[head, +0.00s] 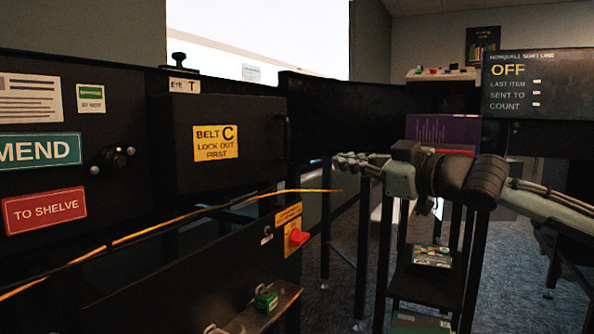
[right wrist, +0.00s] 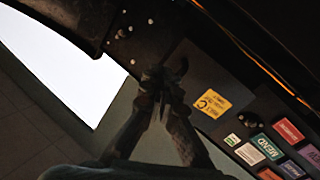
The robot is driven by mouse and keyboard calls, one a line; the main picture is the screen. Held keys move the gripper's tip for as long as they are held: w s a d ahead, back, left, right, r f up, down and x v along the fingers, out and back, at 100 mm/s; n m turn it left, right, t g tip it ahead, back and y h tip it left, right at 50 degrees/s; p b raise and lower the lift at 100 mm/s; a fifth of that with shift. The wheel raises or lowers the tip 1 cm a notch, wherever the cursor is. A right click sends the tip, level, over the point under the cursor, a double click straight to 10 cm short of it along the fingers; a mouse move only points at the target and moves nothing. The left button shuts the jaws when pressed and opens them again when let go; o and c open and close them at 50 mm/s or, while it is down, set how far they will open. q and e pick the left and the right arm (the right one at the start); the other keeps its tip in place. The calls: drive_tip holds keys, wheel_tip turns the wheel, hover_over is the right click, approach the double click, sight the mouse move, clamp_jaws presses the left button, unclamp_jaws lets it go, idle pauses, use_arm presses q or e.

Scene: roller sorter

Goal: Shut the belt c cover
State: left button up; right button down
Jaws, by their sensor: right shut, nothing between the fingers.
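The belt C cover (head: 260,165) is a dark panel with a yellow "BELT C lock out first" label, at the centre left of the head view. It has a dark upright handle (head: 287,135) at its right edge. I cannot tell for sure how far it stands open. My right gripper (head: 342,160) is shut and empty, to the right of the cover and apart from it in the head view. In the right wrist view my right gripper (right wrist: 158,78) points at dark panelling, left of the yellow label (right wrist: 212,103). My left gripper is not in view.
A red rotary switch (head: 298,238) sits on a yellow plate below the cover. A green button box (head: 266,298) is lower down. A yellow-orange strip (head: 150,232) crosses in front. A purple box (head: 443,130) stands behind my right arm. The screen (head: 537,85) reads OFF.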

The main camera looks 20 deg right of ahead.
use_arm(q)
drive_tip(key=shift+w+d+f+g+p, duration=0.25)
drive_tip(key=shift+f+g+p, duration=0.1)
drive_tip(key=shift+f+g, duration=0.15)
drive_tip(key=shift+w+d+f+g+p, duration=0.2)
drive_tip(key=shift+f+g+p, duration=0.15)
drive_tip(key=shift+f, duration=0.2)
use_arm(e)
drive_tip(key=w+a+f+m, duration=0.1)
drive_tip(key=w+a+m, duration=0.3)
drive_tip(key=w, duration=0.5)
drive_tip(key=shift+w+a+f+y, duration=0.3)
drive_tip(key=shift+a+f, duration=0.1)
drive_tip(key=shift+a, duration=0.85)
